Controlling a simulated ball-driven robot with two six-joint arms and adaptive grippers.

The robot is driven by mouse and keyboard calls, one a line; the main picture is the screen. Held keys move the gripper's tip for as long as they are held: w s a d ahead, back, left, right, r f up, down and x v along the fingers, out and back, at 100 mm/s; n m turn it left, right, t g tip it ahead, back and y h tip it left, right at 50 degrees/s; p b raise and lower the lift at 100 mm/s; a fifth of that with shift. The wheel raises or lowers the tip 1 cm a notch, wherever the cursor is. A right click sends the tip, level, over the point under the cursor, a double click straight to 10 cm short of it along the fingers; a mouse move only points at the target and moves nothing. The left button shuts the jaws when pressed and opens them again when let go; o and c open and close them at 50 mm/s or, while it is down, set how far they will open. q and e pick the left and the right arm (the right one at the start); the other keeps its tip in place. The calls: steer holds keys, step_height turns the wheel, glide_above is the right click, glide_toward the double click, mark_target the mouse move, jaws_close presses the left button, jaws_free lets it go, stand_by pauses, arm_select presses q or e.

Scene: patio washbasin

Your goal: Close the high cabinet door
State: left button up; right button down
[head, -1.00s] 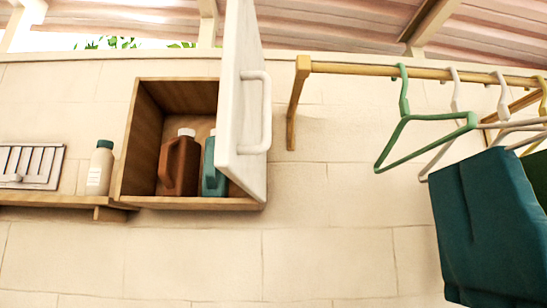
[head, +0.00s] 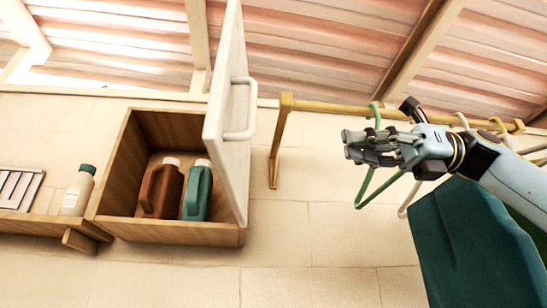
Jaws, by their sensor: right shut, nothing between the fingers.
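The high cabinet (head: 172,232) is an open wooden box on the wall, left of centre in the head view. Its white door (head: 228,110) is hinged on the right side and stands open, swung out from the wall. A white handle (head: 246,110) is on the door's right-facing side. A brown jug (head: 161,190) and a teal jug (head: 197,192) stand inside the cabinet. My right gripper (head: 352,147) is shut and empty, right of the door and apart from it, in front of the hanging rail. My left gripper is not in view.
A yellow rail (head: 330,108) with a green hanger (head: 366,185) and a dark teal cloth (head: 470,240) is at the right, close behind my right arm. A white bottle (head: 76,195) stands on a shelf at the left.

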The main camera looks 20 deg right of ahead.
mark_target(254, 130)
steer(key=p+x, duration=0.2)
steer(key=x, duration=0.1)
steer(key=p+x, duration=0.3)
steer(key=x, duration=0.1)
steer(key=p+x, duration=0.2)
steer(key=x, duration=0.2)
steer(key=shift+a+r, duration=0.1)
steer(key=shift+r, duration=0.2)
steer(key=shift+w+a+f+p, duration=0.1)
steer(key=shift+a+f+p, duration=0.05)
steer(key=shift+a+p, duration=0.45)
steer(key=shift+a, duration=0.1)
